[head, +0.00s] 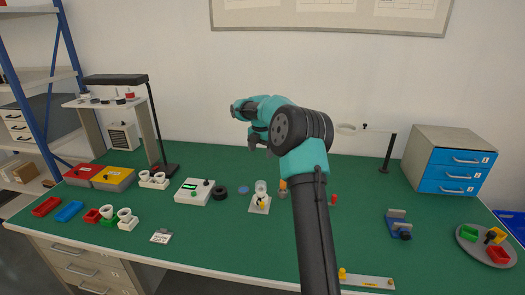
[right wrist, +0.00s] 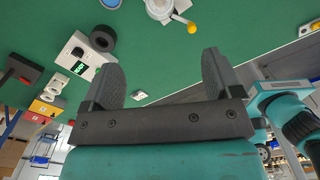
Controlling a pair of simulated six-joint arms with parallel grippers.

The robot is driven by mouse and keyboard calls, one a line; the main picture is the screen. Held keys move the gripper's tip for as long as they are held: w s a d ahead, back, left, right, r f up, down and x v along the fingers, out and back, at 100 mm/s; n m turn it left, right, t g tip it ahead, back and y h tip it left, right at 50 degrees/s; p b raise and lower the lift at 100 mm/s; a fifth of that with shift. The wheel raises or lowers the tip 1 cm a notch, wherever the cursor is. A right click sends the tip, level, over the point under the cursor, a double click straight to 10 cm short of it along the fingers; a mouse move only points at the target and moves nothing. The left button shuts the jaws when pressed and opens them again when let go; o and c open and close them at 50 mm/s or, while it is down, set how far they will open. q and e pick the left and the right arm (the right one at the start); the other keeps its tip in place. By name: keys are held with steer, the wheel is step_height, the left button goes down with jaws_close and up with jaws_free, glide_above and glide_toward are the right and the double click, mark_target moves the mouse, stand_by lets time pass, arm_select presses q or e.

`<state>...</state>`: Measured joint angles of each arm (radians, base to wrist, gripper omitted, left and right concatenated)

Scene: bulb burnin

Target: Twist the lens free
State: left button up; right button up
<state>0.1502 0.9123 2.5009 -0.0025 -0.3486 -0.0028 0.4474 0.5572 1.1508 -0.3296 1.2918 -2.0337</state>
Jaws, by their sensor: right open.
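A small light-coloured fixture (head: 259,208) with a yellow knob stands mid-table. A pale round piece (head: 260,187) sits on top of it, perhaps the lens; I cannot tell for sure. In the right wrist view the fixture (right wrist: 160,9) is cut by the top edge, with its yellow knob (right wrist: 192,28) beside it. My right gripper (head: 259,146) hangs above and behind the fixture, apart from it. Its two dark fingers are spread with nothing between them in the wrist view (right wrist: 161,78). My left gripper is not identifiable in either view.
A grey control box (head: 194,191) and a black ring (head: 219,192) lie left of the fixture. A flat blue disc (head: 243,189) is close beside it. A ring on a black stand (head: 385,168) and blue drawers (head: 455,172) stand right. The front middle is clear.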

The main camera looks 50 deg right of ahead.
mark_target(261, 183)
step_height(261, 183, down, 18)
steer(key=shift+r, duration=0.25)
stand_by(0.7)
steer(key=shift+c, duration=0.2)
steer(key=c, duration=0.9)
